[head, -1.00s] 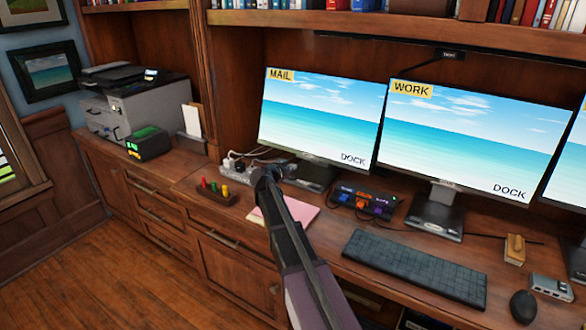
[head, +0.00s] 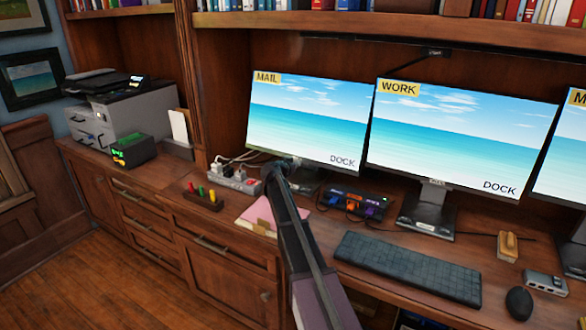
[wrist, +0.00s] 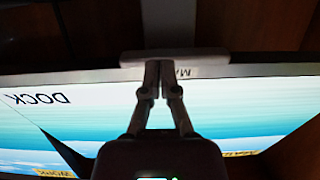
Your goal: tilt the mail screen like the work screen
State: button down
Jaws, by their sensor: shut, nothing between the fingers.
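The mail screen (head: 300,120) stands on the left, lit with a sea picture; it shows upside down in the wrist view (wrist: 90,125). The work screen (head: 455,140) stands to its right on a grey stand (head: 428,205). My gripper (head: 277,165) is at the mail screen's lower edge in the head view and hides part of its stand. In the wrist view my shut fingers (wrist: 165,68) reach a pale tab (wrist: 190,58) at that edge, with nothing between them. They look close to or against the tab; contact is unclear.
A power strip (head: 235,180) with cables lies left of my gripper. A pink notepad (head: 262,214), a dark box with coloured blocks (head: 353,203) and a keyboard (head: 408,266) are on the desk. A third screen (head: 565,150) stands at the right edge.

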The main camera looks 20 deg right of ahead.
jog(key=shift+d, duration=0.15)
jog(key=shift+f+b+x, duration=0.25)
jog(key=shift+b+x, duration=0.35)
jog(key=shift+x, duration=0.7)
jog(key=shift+f+b+x, duration=0.2)
jog(key=shift+b+x, duration=0.4)
jog(key=shift+x, duration=0.75)
jog(key=shift+s, duration=0.1)
jog(key=shift+a+r, duration=0.1)
jog(key=shift+a, duration=0.2)
jog(key=shift+p+v, duration=0.45)
jog(key=shift+v, duration=0.4)
jog(key=r+p+v, duration=0.1)
jog(key=p+v, duration=0.4)
jog(key=v, duration=1.2)
jog(key=s+a+f+n+g+y+p, duration=0.1)
jog(key=s+a+g+y+p, duration=0.1)
jog(key=s, duration=0.5)
jog(key=s+a+n+g+y+p, duration=0.2)
jog(key=s+p, duration=0.3)
jog(key=s, duration=0.2)
jog(key=shift+s+f+g, duration=0.35)
jog(key=shift+f+g, duration=0.05)
jog(key=shift+s+a, duration=0.1)
jog(key=shift+a, duration=0.05)
